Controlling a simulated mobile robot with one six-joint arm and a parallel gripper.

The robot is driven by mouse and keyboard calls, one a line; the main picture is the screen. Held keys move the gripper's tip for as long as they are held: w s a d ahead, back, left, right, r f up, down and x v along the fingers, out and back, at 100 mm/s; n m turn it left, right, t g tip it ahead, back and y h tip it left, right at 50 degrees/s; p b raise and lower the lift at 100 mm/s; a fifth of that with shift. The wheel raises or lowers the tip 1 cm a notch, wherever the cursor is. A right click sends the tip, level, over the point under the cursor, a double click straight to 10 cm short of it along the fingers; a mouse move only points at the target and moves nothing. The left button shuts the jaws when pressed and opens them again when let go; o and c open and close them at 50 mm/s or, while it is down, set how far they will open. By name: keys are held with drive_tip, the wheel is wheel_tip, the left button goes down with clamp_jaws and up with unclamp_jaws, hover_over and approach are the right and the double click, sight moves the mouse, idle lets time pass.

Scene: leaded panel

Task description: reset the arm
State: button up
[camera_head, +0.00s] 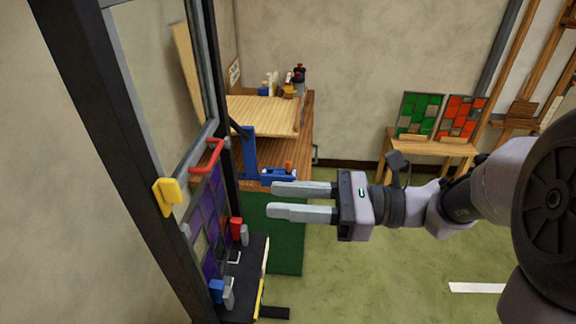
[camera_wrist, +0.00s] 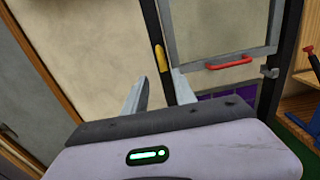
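My arm reaches in from the right in the head view. My gripper (camera_head: 268,200) is held in the air to the right of the dark framed panel, its two grey fingers pointing left. The fingers are apart with nothing between them. In the wrist view my gripper (camera_wrist: 158,84) also shows its two fingers apart and empty, facing the frame. A red handle (camera_head: 210,155) is on the lower edge of the grey-framed pane, and a yellow piece (camera_head: 168,196) is on the dark frame post. Both the red handle (camera_wrist: 229,62) and the yellow piece (camera_wrist: 160,58) appear beyond the fingers in the wrist view.
Purple panes (camera_head: 207,215) fill the lower frame, with a dark ledge (camera_head: 247,272) holding small red, blue and grey pieces. A wooden workbench (camera_head: 262,115) stands behind. A small table (camera_head: 432,147) with green and red panels is at back right. The green floor is mostly clear.

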drive_tip(key=s+d+f+n+h+b, duration=0.1)
drive_tip(key=s+f+n+h+b, duration=0.25)
drive_tip(key=f+b, duration=0.4)
drive_tip(key=s+d+f+n+g+h+b, duration=0.1)
drive_tip(key=s+f+n+h+b, duration=0.3)
drive_tip(key=f, duration=0.6)
drive_tip(key=s+d+f+n+h+b, duration=0.1)
drive_tip(key=s+f+n+h+b, duration=0.25)
drive_tip(key=s+f+b, duration=0.45)
drive_tip(key=w+d+f+n+t+h+b, duration=0.3)
drive_tip(key=w+d+f+t+h+b, duration=0.1)
drive_tip(key=d, duration=0.3)
drive_tip(key=shift+w+d+f+n+t+h, duration=0.3)
drive_tip(key=shift+f+n+t+h, duration=0.15)
drive_tip(key=shift+f+t, duration=0.2)
